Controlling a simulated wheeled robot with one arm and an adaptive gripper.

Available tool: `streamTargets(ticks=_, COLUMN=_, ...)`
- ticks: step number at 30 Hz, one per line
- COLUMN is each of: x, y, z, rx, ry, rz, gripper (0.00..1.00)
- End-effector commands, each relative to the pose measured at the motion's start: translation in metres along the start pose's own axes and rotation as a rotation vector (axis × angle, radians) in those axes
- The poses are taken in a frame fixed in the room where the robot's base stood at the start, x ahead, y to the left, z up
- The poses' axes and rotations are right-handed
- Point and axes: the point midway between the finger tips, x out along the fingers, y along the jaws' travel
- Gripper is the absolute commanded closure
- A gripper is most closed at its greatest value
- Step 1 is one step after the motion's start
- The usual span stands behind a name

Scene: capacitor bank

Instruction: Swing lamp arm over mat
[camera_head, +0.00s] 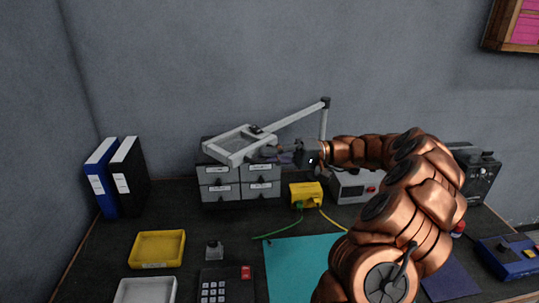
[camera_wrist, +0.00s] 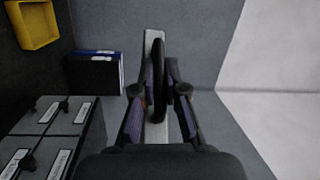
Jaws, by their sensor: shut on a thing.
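The lamp has a pale rectangular head (camera_head: 228,150) and a pale arm (camera_head: 295,115) that runs right to a joint on an upright post. The head hangs above the grey drawer unit, to the left and behind the teal mat (camera_head: 296,270). My gripper (camera_head: 272,152) is at the right edge of the lamp head. In the wrist view my gripper (camera_wrist: 158,95) has its fingers on both sides of a dark, thin rounded part (camera_wrist: 158,65) of the lamp, with a pale bar behind it. My arm hides part of the mat and the lower post.
The grey drawer unit (camera_head: 240,189) stands below the lamp head. A yellow box (camera_head: 305,192) with cables sits beside it. Binders (camera_head: 128,175), a yellow tray (camera_head: 157,249) and a keypad (camera_head: 226,285) are at the left. A blue device (camera_head: 510,257) is at the right.

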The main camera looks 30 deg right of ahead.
Motion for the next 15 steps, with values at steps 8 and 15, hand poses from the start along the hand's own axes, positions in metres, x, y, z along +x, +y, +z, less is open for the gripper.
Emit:
streamTargets(ticks=8, x=-0.0004, y=0.0005, z=-0.0001, rx=0.000, ry=0.002, rz=0.002, gripper=0.77)
streamTargets(ticks=15, x=-0.0003, y=0.0002, z=-0.0001, rx=0.000, ry=0.002, rz=0.001, gripper=0.63)
